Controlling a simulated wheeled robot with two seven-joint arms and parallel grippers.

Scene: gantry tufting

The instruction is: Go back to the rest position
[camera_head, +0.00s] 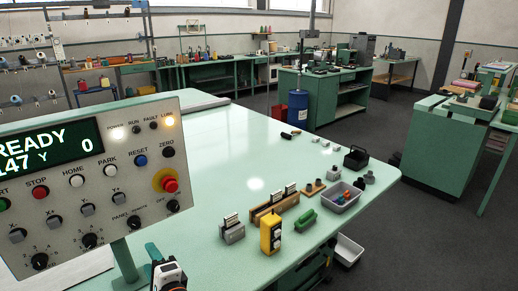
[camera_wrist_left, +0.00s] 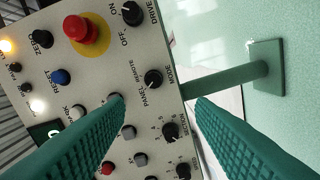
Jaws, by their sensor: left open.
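My left gripper (camera_head: 152,252) shows at the bottom of the head view, in front of the table and just right of the panel's post. In the left wrist view its two green ribbed fingers (camera_wrist_left: 158,100) are spread apart with nothing between them. Behind them is the grey control panel (camera_head: 100,180), which also shows in the wrist view (camera_wrist_left: 135,60). Its display (camera_head: 45,147) reads READY, with 147 and Y 0 below. A red emergency button (camera_head: 169,184) sits on a yellow ring. I cannot tell whether a finger touches the panel. My right gripper is not in view.
The panel stands on a green post (camera_head: 125,262) at the pale green table (camera_head: 215,155). On the table are a yellow device (camera_head: 271,233), wooden holders and a grey bin (camera_head: 341,198). A blue barrel (camera_head: 298,108) stands behind. The table's middle is clear.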

